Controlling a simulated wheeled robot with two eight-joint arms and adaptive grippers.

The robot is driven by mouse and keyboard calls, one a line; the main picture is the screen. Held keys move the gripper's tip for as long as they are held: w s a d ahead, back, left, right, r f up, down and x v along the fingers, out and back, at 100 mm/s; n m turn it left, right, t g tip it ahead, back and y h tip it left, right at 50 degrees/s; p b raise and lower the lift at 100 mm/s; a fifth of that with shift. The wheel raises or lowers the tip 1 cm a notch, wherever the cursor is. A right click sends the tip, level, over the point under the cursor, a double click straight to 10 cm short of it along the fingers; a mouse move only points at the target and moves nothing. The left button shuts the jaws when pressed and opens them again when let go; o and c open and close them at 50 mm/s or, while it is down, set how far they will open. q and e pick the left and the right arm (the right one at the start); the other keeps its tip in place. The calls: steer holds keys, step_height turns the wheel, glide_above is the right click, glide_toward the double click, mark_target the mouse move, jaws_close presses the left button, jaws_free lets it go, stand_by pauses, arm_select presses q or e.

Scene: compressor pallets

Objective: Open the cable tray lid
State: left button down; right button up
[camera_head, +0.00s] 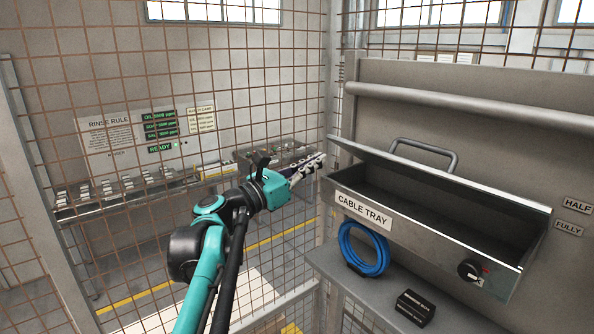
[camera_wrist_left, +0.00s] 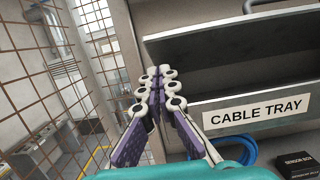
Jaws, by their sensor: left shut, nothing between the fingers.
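The cable tray (camera_head: 430,244) is a grey metal box on the right, with a "CABLE TRAY" label on its front; it also shows in the left wrist view (camera_wrist_left: 215,118). Its lid (camera_head: 440,176) is raised partway, leaving a wide gap above the front wall with the dark inside visible. A bar handle (camera_head: 425,150) stands up behind the lid's front edge. The lid's edge crosses the top of the left wrist view (camera_wrist_left: 230,32). My left gripper (camera_head: 318,160) is shut and empty by the tray's left end, near the lid's left corner; its fingertips (camera_wrist_left: 160,72) meet. Contact with the lid cannot be told.
A black box (camera_head: 415,307) lies on the shelf (camera_head: 375,300) beneath. A dark knob (camera_head: 470,270) sticks out at the tray's front right. Wire mesh fencing (camera_head: 270,80) stands close on the left.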

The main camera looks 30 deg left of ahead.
mark_target(331, 140)
arm_select(q)
steer(key=r, duration=0.1)
steer(key=w+r, duration=0.1)
steer(key=r, duration=0.1)
steer(key=shift+w+d+p, duration=0.15)
steer(key=shift+d+p, duration=0.15)
steer(key=shift+d, duration=0.05)
steer(key=shift+w+f, duration=0.1)
steer(key=shift+a, duration=0.1)
steer(key=shift+r+p, duration=0.35)
steer(key=shift+p, duration=0.1)
steer(key=shift+r+g, duration=0.1)
steer(key=shift+g, duration=0.2)
